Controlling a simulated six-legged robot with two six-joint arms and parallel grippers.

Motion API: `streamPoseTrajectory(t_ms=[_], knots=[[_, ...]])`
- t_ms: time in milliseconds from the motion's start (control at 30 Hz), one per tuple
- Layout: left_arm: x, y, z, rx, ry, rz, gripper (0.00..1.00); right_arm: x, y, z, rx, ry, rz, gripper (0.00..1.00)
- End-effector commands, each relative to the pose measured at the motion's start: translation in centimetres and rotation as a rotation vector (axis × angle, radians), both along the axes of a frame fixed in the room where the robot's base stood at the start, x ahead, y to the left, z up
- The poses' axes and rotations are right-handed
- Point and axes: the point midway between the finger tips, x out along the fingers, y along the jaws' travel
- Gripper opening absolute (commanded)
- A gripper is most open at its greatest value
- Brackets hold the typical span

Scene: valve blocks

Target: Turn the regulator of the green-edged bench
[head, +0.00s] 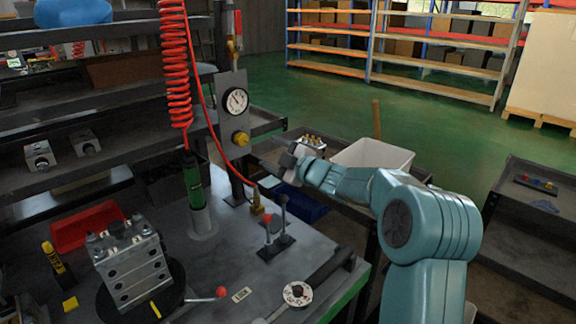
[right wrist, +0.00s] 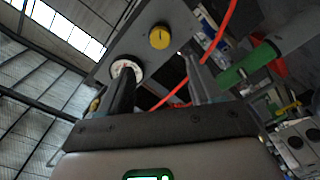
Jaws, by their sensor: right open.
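The regulator is a yellow knob (head: 240,138) on a grey upright panel, below a round white gauge (head: 236,101). The panel stands at the back of the grey bench with a green front edge (head: 345,303). My right gripper (head: 288,158) is to the right of the knob, apart from it. In the right wrist view its jaws (right wrist: 160,80) are open and empty. The knob (right wrist: 159,37) shows there beyond the fingertips, between the two fingers' directions. The gauge (right wrist: 126,67) is partly hidden by the left finger. My left gripper is not in view.
A coiled red hose (head: 175,75) hangs left of the panel, and a thin red hose runs down near the knob. A metal valve block (head: 130,265) sits at front left. A white bin (head: 373,155) stands behind my right arm.

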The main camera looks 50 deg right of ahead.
Motion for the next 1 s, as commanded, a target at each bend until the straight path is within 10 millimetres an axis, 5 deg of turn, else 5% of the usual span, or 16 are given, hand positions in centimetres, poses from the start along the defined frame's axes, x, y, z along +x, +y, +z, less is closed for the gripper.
streamPoseTrajectory(t_ms=[300,1000], knots=[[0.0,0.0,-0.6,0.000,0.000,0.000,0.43,-5.3,0.5,0.1,0.000,0.001,-0.001,0.64],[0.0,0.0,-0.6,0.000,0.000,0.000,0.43,-5.7,0.6,0.1,0.000,0.000,0.001,0.64]])
